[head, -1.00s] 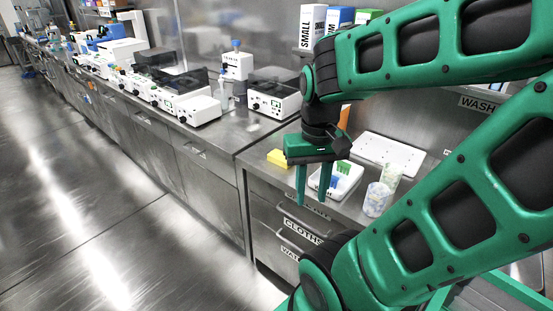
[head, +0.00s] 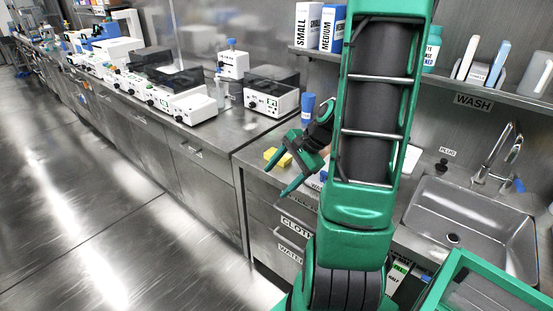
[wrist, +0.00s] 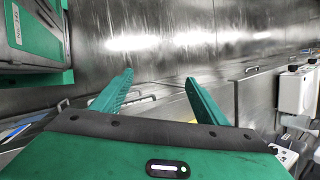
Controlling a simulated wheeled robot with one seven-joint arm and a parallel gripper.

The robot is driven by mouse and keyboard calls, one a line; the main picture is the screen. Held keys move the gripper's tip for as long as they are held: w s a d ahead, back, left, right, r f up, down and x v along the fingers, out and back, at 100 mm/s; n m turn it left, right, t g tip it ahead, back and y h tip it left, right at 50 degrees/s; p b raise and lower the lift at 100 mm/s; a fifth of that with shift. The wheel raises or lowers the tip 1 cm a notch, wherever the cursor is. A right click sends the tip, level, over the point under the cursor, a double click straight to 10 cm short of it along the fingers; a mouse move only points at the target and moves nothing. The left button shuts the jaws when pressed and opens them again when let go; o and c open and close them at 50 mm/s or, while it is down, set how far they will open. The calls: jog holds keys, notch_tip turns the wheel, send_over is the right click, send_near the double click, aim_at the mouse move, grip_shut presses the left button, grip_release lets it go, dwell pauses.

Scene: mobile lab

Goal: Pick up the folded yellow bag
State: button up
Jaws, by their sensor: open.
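A small yellow block-like thing (head: 277,157), which may be the folded yellow bag, lies on the steel counter near its front edge in the head view. My gripper (head: 277,181) is tilted down and to the left beside it, with one finger overlapping the yellow thing in the picture. I cannot tell whether they touch. In the wrist view my gripper (wrist: 160,76) has its two green fingers apart with nothing between them. The yellow thing does not show clearly in the wrist view.
A blue cup (head: 308,109) stands behind my gripper. White instruments (head: 271,97) line the counter to the left. A sink (head: 470,225) lies to the right, below a shelf with boxes (head: 308,27). My own arm hides much of the middle counter. The floor at left is clear.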

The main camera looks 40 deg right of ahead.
aim_at(287, 158)
jog(key=w+d+m+t, duration=0.1)
jog(key=d+m, duration=0.1)
jog(key=w+d+f+m+t, duration=0.1)
jog(key=d+m+t, duration=0.1)
jog(key=m, duration=0.1)
jog(key=w+d+m+t, duration=0.1)
jog(key=d+m, duration=0.1)
jog(key=shift+w+d+f+m, duration=0.25)
jog(key=shift+w+d+m, duration=0.05)
jog(key=shift+w, duration=0.05)
jog(key=d+m+t, duration=0.1)
jog(key=d+m, duration=0.1)
jog(key=d+m+t+h, duration=0.1)
jog(key=d+m, duration=0.1)
jog(key=d, duration=0.1)
jog(key=d+m+t, duration=0.2)
jog(key=m, duration=0.1)
jog(key=shift+w+d+r, duration=0.25)
jog(key=shift+w+r, duration=0.05)
jog(key=shift+r, duration=0.05)
jog(key=x, duration=1)
jog(key=shift+w+d+f, duration=0.1)
jog(key=shift+w, duration=0.25)
jog(key=c, duration=1.1)
